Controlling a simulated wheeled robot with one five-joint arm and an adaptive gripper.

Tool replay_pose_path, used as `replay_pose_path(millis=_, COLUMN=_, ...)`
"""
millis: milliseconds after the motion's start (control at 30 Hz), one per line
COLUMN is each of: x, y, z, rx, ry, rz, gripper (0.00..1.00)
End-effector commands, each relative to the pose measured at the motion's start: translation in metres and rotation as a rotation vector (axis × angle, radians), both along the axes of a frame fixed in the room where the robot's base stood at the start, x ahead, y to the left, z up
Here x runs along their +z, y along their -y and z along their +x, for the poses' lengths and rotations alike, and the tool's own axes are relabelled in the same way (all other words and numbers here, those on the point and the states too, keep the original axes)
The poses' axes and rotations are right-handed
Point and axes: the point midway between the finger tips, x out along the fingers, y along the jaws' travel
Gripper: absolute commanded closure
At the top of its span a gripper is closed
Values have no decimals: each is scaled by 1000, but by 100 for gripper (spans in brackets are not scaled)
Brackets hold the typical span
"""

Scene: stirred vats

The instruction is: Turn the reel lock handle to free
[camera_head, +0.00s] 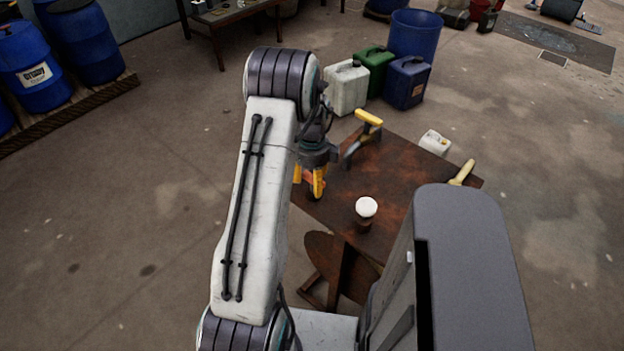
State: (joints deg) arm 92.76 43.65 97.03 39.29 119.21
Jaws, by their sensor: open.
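A rusty brown table (395,180) stands in front of me. A lever with a yellow grip (368,117) on a grey arm rises at its far left edge. A second yellow handle (463,172) shows at its right edge, partly hidden by my own body. A white round knob (366,207) stands on a dark base on the table. I cannot tell which of these is the reel lock handle, and no reel is clearly seen. My gripper (311,190) has orange-yellow fingers and is open at the table's left edge, left of and nearer than the first lever. My arm partly hides it.
A small white box (435,142) sits at the table's back right. Behind the table are white (347,88), green (376,72) and blue (406,82) canisters and a blue barrel (414,35). Blue drums (32,66) stand on a pallet at left. Floor at right is mostly clear.

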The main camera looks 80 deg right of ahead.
Motion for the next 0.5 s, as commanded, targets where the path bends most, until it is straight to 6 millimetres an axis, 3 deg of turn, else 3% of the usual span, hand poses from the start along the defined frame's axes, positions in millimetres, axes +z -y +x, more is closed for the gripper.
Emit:
replay_pose_path(millis=300, x=-1, y=0, z=0, rx=0, ry=0, rz=0, gripper=41)
replay_pose_path(millis=500, x=-1, y=0, z=0, rx=0, ry=0, rz=0, gripper=58)
